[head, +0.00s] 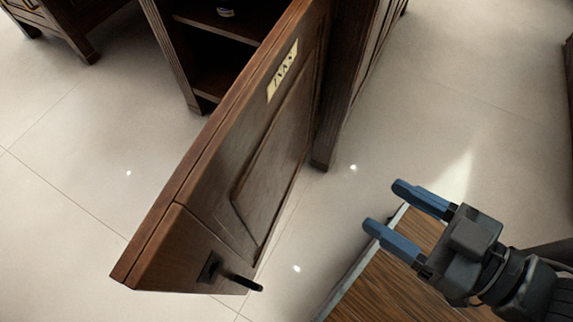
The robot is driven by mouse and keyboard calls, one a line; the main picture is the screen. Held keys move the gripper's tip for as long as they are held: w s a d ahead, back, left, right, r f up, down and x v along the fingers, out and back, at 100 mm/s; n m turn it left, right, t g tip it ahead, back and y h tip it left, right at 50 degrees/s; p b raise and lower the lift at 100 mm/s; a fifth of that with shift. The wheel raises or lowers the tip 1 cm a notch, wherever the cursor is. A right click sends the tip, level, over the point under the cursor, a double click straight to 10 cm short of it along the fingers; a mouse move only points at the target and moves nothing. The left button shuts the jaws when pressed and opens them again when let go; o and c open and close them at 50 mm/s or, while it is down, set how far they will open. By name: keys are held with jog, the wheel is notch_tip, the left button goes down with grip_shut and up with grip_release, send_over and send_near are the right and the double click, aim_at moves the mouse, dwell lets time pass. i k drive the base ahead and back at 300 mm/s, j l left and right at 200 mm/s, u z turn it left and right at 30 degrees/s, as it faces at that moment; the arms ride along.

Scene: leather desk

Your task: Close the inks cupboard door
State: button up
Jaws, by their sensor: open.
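The inks cupboard door (262,160) is dark wood and stands swung wide open toward me. A pale label reading INKS (283,71) is on its outer face. A black handle (240,281) sticks out near its free edge, at the lower left. The open cupboard (215,50) shows dark shelves behind the door, at the top. My gripper (384,207) is at the lower right, to the right of the door and apart from it. Its two blue fingers are spread and point left, with nothing between them.
A wooden surface with a pale edge (395,270) lies beneath my gripper. Pale floor tiles (70,190) are clear left of the door and at the upper right. Another dark wooden piece of furniture (75,25) stands at the top left. A small round object (226,12) sits on a shelf.

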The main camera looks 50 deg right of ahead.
aim_at(224, 202)
jog(key=l+u, duration=0.4)
jog(key=i+l+u, duration=0.1)
jog(key=u, duration=0.25)
jog(key=l+u, duration=0.4)
jog(key=k+l+u, duration=0.1)
jog(key=l+u, duration=0.25)
jog(key=k+l+u, duration=0.15)
jog(key=u, duration=0.2)
jog(key=k+l+u, duration=0.1)
jog(key=u, duration=0.3)
